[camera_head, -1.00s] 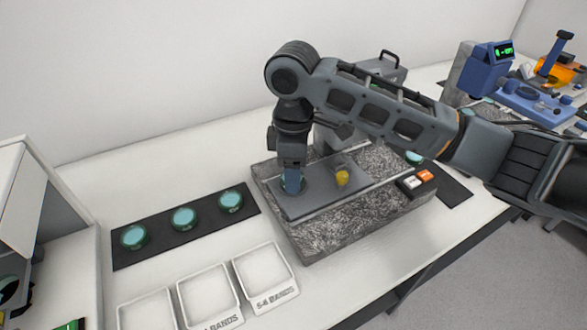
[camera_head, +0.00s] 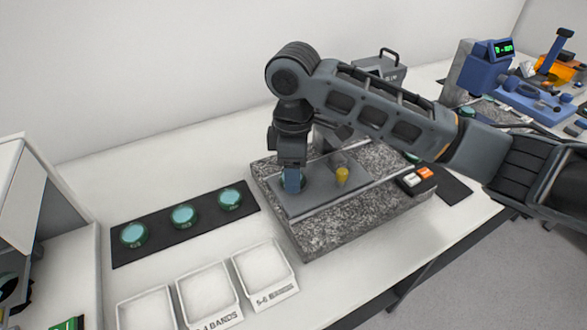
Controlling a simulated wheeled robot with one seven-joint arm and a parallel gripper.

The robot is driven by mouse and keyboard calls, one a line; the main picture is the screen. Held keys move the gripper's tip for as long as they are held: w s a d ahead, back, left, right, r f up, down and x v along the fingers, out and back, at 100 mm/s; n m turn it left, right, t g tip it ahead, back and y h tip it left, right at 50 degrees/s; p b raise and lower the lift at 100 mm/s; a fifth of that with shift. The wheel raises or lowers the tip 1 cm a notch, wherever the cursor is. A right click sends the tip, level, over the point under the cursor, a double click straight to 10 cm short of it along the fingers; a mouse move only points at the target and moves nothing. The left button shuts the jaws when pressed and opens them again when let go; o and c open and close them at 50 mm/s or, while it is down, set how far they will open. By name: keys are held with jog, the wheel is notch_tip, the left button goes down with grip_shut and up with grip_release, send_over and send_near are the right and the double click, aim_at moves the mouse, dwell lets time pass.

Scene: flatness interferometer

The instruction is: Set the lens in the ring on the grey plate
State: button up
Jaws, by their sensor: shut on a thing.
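The grey plate (camera_head: 320,193) lies on a speckled granite block in the middle of the bench. My gripper (camera_head: 292,183) points straight down over the left part of this plate. It is shut on a teal lens (camera_head: 302,182), of which only a small edge shows beside the blue fingers. The lens is at or very close to the plate's surface; I cannot tell whether it touches. The ring is hidden behind my fingers and the lens, so I cannot tell how the lens sits to it.
A black mat (camera_head: 160,238) at left holds several teal lenses. White trays (camera_head: 265,268) with band labels stand in front of it. White and orange buttons (camera_head: 418,176) are at the granite block's right end. A blue instrument (camera_head: 484,72) stands at the far right.

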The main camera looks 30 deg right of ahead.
jog(key=shift+s+a+f, duration=0.1)
jog(key=shift+s+f, duration=0.05)
jog(key=shift+f, duration=0.5)
jog(key=o, duration=1.2)
jog(key=shift+f, duration=0.1)
jog(key=r, duration=0.9)
jog(key=shift+w+d+r+b, duration=0.15)
jog(key=shift+w+d+b, duration=0.1)
jog(key=shift+w+b, duration=0.05)
